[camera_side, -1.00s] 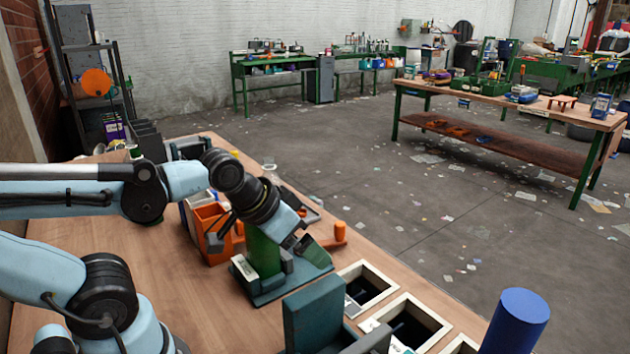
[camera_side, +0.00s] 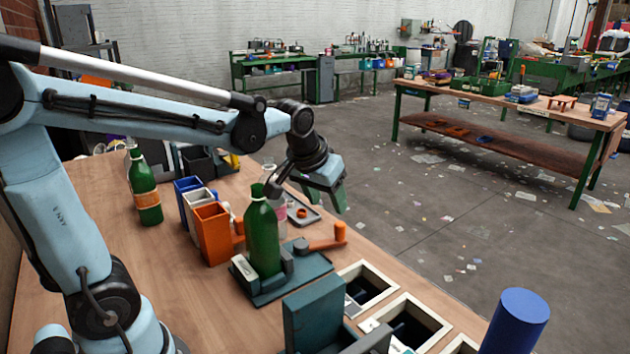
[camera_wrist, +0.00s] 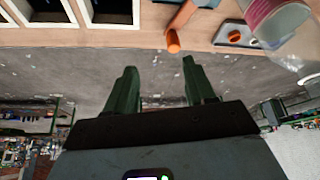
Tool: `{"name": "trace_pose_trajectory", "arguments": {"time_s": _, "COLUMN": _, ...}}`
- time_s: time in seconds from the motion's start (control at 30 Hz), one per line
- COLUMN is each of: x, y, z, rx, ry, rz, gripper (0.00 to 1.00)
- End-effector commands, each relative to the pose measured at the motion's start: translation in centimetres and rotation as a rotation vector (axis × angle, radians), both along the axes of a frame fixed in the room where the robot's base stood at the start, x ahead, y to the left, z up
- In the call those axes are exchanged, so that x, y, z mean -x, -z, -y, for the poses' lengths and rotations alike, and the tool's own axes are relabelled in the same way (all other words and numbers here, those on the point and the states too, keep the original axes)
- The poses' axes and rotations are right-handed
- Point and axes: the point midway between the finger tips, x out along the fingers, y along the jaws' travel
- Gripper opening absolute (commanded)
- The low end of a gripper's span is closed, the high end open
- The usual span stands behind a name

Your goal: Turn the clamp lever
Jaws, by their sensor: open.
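The orange clamp lever (camera_side: 328,243) lies out to the right of the clamp, with its orange knob (camera_side: 340,231) standing up at the outer end. The clamp (camera_side: 290,283) is a dark green fixture on the bench, and a green bottle (camera_side: 264,236) stands upright in it. My gripper (camera_side: 338,203) hangs above and behind the lever in the side view, apart from it. In the wrist view its two green fingers (camera_wrist: 159,66) are spread with nothing between them. The lever also shows there (camera_wrist: 180,27), beyond the fingertips near the top edge.
Blue, white and orange bins (camera_side: 212,233) stand left of the clamp. A clear bottle with a pink label (camera_side: 277,205) and a grey tray (camera_side: 302,213) are behind it. Framed openings (camera_side: 366,285) and a blue cylinder (camera_side: 516,318) lie to the right. Another green bottle (camera_side: 145,190) stands left.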

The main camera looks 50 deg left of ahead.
Motion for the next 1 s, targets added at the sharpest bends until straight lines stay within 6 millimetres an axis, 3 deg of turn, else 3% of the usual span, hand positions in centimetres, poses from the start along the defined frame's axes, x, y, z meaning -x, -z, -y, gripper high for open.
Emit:
{"name": "trace_pose_trajectory", "arguments": {"time_s": 0.2, "x": -3.4, "y": 1.1, "z": -2.4, "rx": 0.008, "ry": -0.101, "rz": -0.048, "gripper": 0.54}}
{"name": "trace_pose_trajectory", "arguments": {"time_s": 0.53, "x": -4.7, "y": 2.7, "z": -3.3, "rx": 0.011, "ry": -0.132, "rz": -0.062, "gripper": 0.54}}
{"name": "trace_pose_trajectory", "arguments": {"time_s": 1.0, "x": -7.1, "y": 9.4, "z": -4.4, "rx": 0.010, "ry": -0.130, "rz": -0.060, "gripper": 0.54}}
